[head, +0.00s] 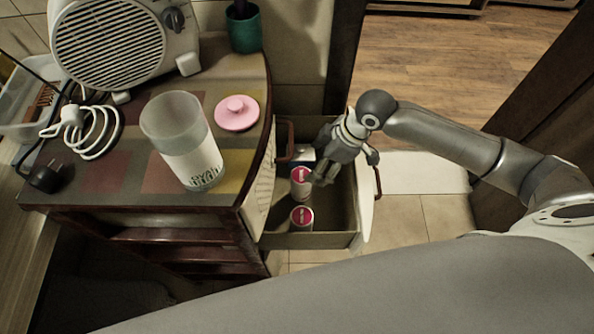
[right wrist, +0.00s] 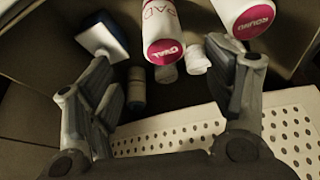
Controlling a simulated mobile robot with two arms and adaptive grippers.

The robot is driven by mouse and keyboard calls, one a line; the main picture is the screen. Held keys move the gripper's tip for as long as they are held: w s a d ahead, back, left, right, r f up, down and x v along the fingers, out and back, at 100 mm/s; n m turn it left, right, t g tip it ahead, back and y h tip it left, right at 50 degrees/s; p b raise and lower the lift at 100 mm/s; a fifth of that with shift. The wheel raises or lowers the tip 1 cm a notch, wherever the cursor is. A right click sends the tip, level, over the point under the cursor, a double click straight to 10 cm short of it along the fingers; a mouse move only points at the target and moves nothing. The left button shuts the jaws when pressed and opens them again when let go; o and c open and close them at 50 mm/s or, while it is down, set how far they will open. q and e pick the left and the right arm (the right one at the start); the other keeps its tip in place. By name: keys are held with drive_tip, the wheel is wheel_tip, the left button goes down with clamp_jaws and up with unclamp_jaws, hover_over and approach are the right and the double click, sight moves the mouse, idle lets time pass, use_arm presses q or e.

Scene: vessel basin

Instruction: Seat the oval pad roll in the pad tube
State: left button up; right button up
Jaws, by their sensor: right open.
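The oval pad roll (right wrist: 165,50), white with a pink "OVAL" end, is in the open drawer; in the head view it appears to be the upper of two pink-ended rolls (head: 300,190). My right gripper (head: 325,172) is over the drawer, beside this roll. In the right wrist view the open gripper (right wrist: 160,62) has the oval roll between its fingers, with gaps at both sides. The pad tube (head: 188,150), frosted, open-topped and with dark lettering low down, stands on the cabinet top. My left gripper is out of view.
A "ROUND" roll (right wrist: 255,15) lies close to the right finger. A blue-and-white box (right wrist: 103,38) and small bottles share the drawer (head: 330,240). A pink lid (head: 237,112), a heater (head: 115,45), a white cable (head: 88,130) and a teal cup (head: 243,30) are on the cabinet.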

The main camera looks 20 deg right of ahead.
sight(303, 178)
drive_tip(key=x, duration=0.4)
drive_tip(key=shift+s+a+f, duration=0.2)
drive_tip(key=shift+s+f, duration=0.05)
drive_tip(key=shift+w+a+f, duration=0.1)
drive_tip(key=shift+f, duration=0.15)
drive_tip(key=x, duration=0.5)
drive_tip(key=shift+w+r+b, duration=0.1)
drive_tip(key=shift+b, duration=0.3)
drive_tip(key=c, duration=0.3)
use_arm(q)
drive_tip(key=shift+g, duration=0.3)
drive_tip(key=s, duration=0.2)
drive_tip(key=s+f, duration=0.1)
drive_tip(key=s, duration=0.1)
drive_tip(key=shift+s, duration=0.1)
use_arm(e)
drive_tip(key=c, duration=0.8)
